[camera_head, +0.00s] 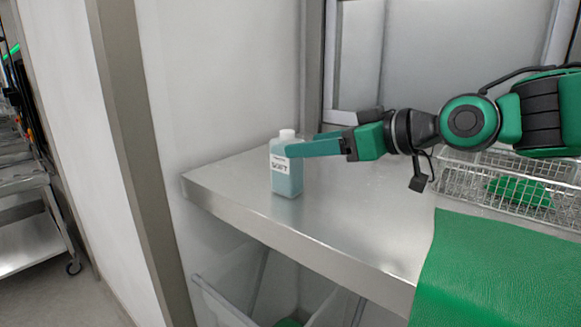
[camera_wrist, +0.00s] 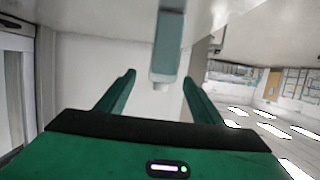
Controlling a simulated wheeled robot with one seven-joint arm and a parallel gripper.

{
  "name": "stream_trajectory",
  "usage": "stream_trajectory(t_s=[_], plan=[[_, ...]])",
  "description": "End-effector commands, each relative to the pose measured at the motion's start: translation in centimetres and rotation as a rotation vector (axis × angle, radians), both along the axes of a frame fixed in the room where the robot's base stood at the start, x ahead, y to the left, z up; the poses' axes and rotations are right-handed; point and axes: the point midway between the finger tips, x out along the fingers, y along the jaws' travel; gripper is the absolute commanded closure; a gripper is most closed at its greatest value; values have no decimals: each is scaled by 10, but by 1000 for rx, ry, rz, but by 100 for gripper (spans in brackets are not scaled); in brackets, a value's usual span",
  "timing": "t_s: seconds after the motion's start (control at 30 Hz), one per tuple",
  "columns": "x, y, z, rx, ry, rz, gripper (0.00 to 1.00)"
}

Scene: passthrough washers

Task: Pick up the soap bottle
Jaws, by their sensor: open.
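The soap bottle (camera_head: 286,180) is pale teal with a white cap and a white label. It stands upright near the left end of the steel counter. My gripper (camera_head: 292,148) reaches in level from the right at the height of its shoulder, and one green finger covers part of its upper side. In the wrist view the picture is turned over, and the bottle (camera_wrist: 167,45) hangs cap-down at the top. It appears between the tips of my open gripper (camera_wrist: 158,76), nearer the right finger. I cannot tell whether a finger touches it.
The steel counter (camera_head: 340,225) is clear around the bottle. A wall (camera_head: 215,80) rises behind it. A wire basket (camera_head: 470,170) with a green item stands at the right, beyond a green mat (camera_head: 490,270). A bin (camera_head: 225,305) is below the counter.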

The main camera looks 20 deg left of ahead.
Motion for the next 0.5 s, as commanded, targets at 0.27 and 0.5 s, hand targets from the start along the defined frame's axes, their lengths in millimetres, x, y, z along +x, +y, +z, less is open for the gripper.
stream_trajectory(t_s=[0.27,0.5], plan=[[5,22,-6,0,0,6,39],[16,53,-15,-1,1,8,39]])
